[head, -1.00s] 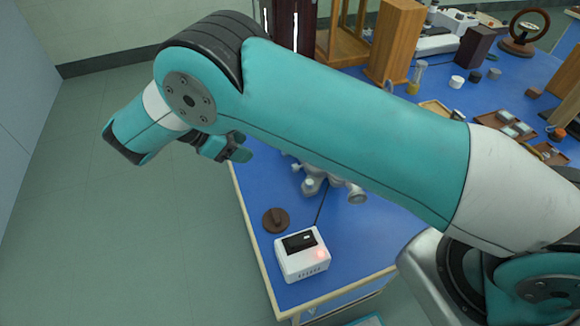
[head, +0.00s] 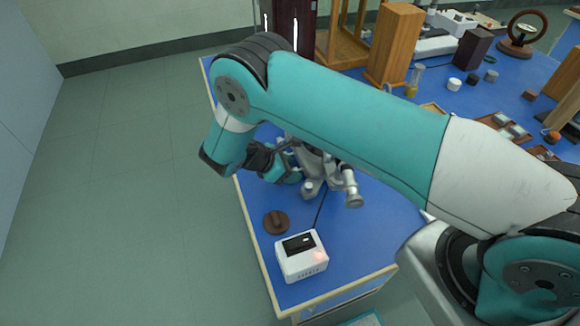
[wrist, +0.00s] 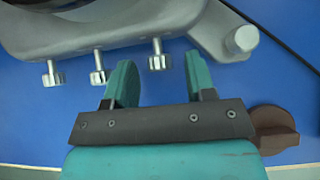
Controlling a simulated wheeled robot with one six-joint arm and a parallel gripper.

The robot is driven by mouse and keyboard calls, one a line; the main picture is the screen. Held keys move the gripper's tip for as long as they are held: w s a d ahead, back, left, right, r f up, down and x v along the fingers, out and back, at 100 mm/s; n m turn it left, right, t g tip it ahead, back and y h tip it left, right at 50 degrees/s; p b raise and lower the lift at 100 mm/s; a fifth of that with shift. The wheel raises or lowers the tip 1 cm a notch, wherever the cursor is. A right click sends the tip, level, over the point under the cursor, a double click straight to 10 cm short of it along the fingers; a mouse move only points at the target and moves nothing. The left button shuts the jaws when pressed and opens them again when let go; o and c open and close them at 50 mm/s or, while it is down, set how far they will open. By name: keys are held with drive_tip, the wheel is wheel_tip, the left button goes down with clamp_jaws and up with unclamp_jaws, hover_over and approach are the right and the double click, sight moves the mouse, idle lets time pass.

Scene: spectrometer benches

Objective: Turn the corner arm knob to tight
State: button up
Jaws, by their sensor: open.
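The grey metal spectrometer (head: 318,165) stands on the blue bench, partly hidden behind my arm in the head view. In the wrist view its base (wrist: 130,20) crosses the top, with several small silver screws along its near edge. One screw (wrist: 158,55) lies in line with the gap between my fingers. At the right, an arm of the base ends in a corner with a silver knob (wrist: 242,40), right of my fingers and apart from them. I cannot tell its tightness. My gripper (wrist: 161,75) is open and empty, beside the instrument; it also shows in the head view (head: 290,168).
A brown disc with a raised grip (wrist: 275,130) lies just right of my gripper; it also shows in the head view (head: 276,222). A white box with a dark display (head: 302,256) stands near the bench corner. A dark cable runs between box and instrument.

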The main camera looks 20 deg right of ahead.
drive_tip(key=c, duration=0.9)
drive_tip(key=shift+s+f+m+t+b, duration=0.1)
drive_tip(key=shift+s+m+t+b, duration=0.1)
drive_tip(key=shift+m+t+b, duration=0.65)
drive_tip(key=shift+t+p, duration=0.25)
drive_tip(key=shift+p, duration=0.15)
drive_tip(key=o, duration=0.9)
drive_tip(key=b+v, duration=0.3)
drive_tip(key=v, duration=1.4)
drive_tip(key=shift+b, duration=0.3)
